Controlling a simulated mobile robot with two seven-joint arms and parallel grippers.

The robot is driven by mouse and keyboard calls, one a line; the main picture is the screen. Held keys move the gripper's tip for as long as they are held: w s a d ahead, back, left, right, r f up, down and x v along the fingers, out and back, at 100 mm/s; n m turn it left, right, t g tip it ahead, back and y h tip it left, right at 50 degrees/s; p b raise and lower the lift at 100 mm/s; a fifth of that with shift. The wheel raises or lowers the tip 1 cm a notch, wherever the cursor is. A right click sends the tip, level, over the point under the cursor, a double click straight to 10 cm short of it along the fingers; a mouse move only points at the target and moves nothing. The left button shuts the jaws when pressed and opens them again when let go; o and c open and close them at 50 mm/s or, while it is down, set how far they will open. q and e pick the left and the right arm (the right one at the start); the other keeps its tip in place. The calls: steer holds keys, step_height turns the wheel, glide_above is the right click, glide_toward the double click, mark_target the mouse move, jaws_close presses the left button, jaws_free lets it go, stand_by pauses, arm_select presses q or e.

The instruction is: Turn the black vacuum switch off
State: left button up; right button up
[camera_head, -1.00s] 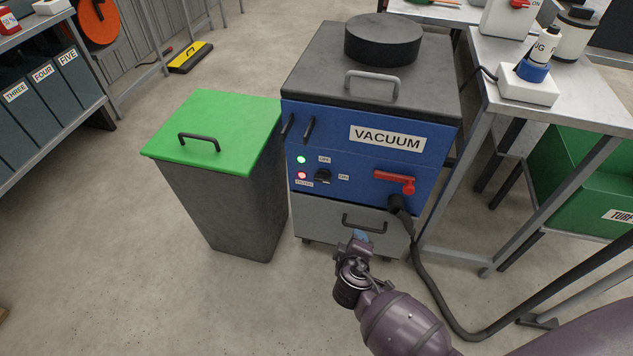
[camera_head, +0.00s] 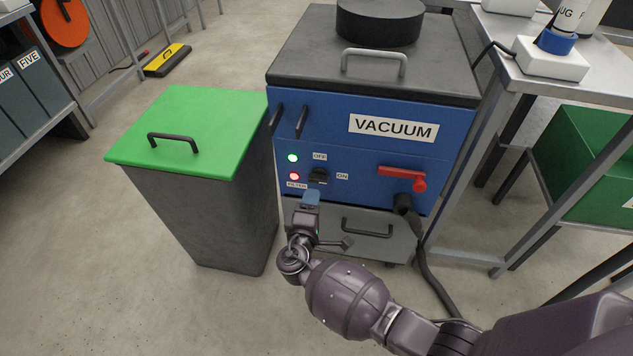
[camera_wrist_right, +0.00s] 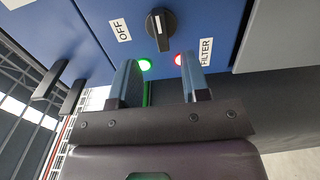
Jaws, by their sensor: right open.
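The black vacuum switch (camera_head: 318,176) is a small knob on the blue front of the vacuum (camera_head: 455,130). An OFF label (camera_head: 320,156) is above it and an ON label (camera_head: 342,176) to its right. In the head view the knob lies roughly sideways, in line with ON. The wrist view shows the knob (camera_wrist_right: 160,22) with a white mark, turned across from the OFF label (camera_wrist_right: 120,30). My right gripper (camera_head: 311,196) is just below the switch; in the wrist view its open fingers (camera_wrist_right: 160,80) are apart and empty, short of the knob. My left gripper is not in view.
A lit green lamp (camera_head: 293,158) and a lit red lamp (camera_head: 294,176) sit left of the switch. A red handle (camera_head: 405,175) and a black hose (camera_head: 425,270) are to the right. A green-lidded bin (camera_head: 190,130) stands close on the left.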

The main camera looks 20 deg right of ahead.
mark_target(317, 182)
steer(key=b+x, duration=0.1)
steer(key=x, duration=0.4)
steer(key=shift+w+d+f, duration=0.15)
steer(key=shift+w+d, duration=0.05)
steer(key=shift+x, duration=0.95)
jaws_close()
